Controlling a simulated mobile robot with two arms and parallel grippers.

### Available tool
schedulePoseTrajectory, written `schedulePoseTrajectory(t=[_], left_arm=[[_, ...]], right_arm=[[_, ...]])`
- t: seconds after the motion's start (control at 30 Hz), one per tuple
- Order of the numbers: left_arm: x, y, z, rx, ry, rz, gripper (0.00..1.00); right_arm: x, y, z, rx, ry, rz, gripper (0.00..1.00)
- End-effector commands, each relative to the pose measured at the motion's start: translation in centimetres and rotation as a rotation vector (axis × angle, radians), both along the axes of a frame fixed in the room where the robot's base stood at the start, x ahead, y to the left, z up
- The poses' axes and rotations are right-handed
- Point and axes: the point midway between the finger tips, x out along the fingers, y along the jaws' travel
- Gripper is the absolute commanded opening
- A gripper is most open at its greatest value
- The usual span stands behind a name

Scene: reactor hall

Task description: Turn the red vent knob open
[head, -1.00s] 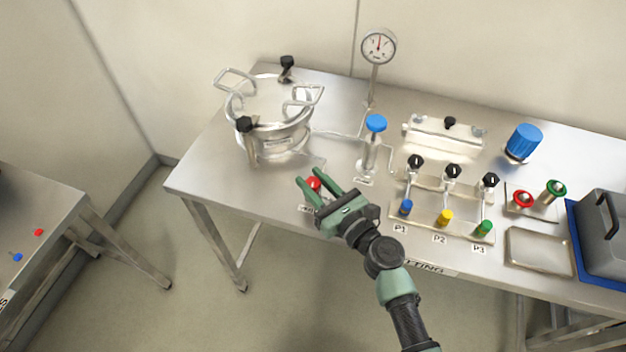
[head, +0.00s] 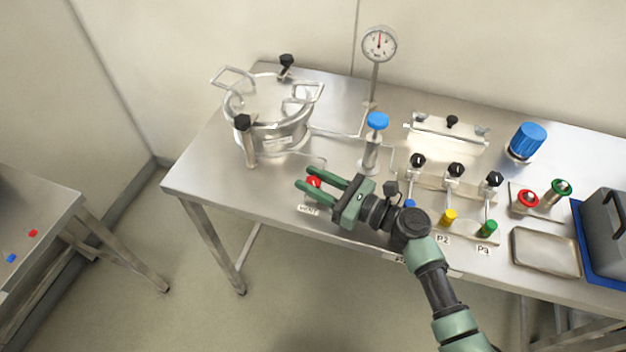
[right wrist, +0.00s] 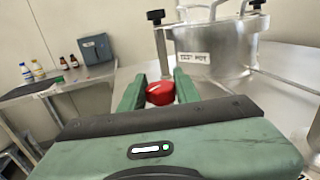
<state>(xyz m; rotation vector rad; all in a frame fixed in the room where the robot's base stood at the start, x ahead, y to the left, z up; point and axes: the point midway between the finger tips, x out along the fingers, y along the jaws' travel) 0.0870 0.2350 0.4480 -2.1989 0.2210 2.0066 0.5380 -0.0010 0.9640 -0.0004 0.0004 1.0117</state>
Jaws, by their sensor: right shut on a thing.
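The red vent knob (head: 314,182) sits near the front left edge of the steel table, behind a small label reading VENT. In the right wrist view the red knob (right wrist: 160,92) stands between the two green fingers, with a pale mark on its face. My right gripper (head: 318,184) reaches in from the right, low over the table, and is shut on the knob, one finger on each side. Part of the knob is hidden by the fingers. My left gripper is not in view.
A steel pot (head: 272,115) with clamps stands behind the knob. A blue-capped valve (head: 375,135) and a gauge (head: 380,45) stand behind my gripper. Black-knobbed valves (head: 455,171) and a tray (head: 546,251) are to the right. The table's left front is clear.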

Motion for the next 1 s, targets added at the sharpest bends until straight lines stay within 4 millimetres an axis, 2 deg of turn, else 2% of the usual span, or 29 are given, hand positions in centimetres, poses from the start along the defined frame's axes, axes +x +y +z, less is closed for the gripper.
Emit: schedulePoseTrajectory(t=[0.13,0.17,0.23,0.63,1.0], left_arm=[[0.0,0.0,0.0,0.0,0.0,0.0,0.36],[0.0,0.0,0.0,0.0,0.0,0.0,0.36],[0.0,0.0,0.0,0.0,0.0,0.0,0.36],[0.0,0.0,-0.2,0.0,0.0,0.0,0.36],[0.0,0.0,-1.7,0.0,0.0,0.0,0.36]], right_arm=[[0.0,0.0,0.1,0.002,-0.001,-0.001,0.0],[0.0,0.0,0.1,0.002,-0.001,-0.001,0.34],[0.0,0.0,0.1,0.002,-0.001,-0.001,0.53],[-0.3,-0.6,-0.1,0.0,0.0,-0.002,0.53],[-3.4,-5.5,-0.2,0.0,0.0,-0.002,0.53]])
